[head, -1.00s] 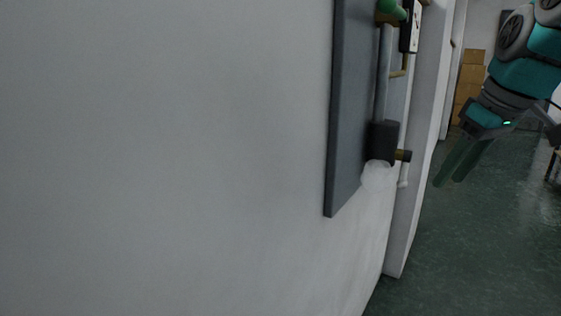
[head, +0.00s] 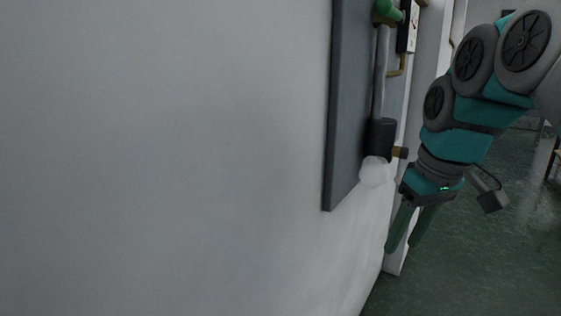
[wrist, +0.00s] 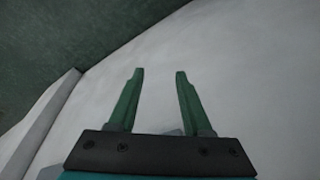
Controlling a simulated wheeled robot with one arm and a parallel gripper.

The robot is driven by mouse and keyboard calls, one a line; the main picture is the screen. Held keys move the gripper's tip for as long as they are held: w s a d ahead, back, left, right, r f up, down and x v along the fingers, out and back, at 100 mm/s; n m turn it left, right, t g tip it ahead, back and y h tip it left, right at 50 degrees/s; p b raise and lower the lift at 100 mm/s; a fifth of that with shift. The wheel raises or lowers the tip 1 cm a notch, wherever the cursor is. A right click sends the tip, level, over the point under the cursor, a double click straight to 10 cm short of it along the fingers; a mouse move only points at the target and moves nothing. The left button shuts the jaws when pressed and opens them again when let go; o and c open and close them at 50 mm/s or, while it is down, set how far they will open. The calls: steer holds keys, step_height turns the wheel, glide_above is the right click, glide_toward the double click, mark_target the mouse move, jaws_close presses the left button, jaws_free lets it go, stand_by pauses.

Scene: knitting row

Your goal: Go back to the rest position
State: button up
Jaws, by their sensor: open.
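My gripper (head: 403,248) shows at the right of the head view, pointing down, with its two green fingers apart and nothing between them. It hangs in front of the edge of the white wall, beside and below the grey panel. In the wrist view my gripper (wrist: 158,72) is open and empty, with a pale surface behind the fingers. I cannot tell how far the fingertips are from that surface.
The dark grey panel (head: 346,120) stands on the white wall (head: 170,150). It carries a green knob (head: 389,11), a dark cylinder (head: 381,138) with a brass end, and a whitish lump (head: 375,172) below. Green floor (head: 470,270) lies open at the right.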

steer(key=s+a+f+m+g, duration=0.2)
steer(key=s+f, duration=0.8)
steer(key=f, duration=0.1)
steer(key=s+a+f+m+g+h, duration=0.1)
steer(key=s+a+f, duration=0.2)
steer(key=s+f, duration=0.8)
steer(key=shift+f+m+g, duration=0.4)
steer(key=shift+f, duration=0.3)
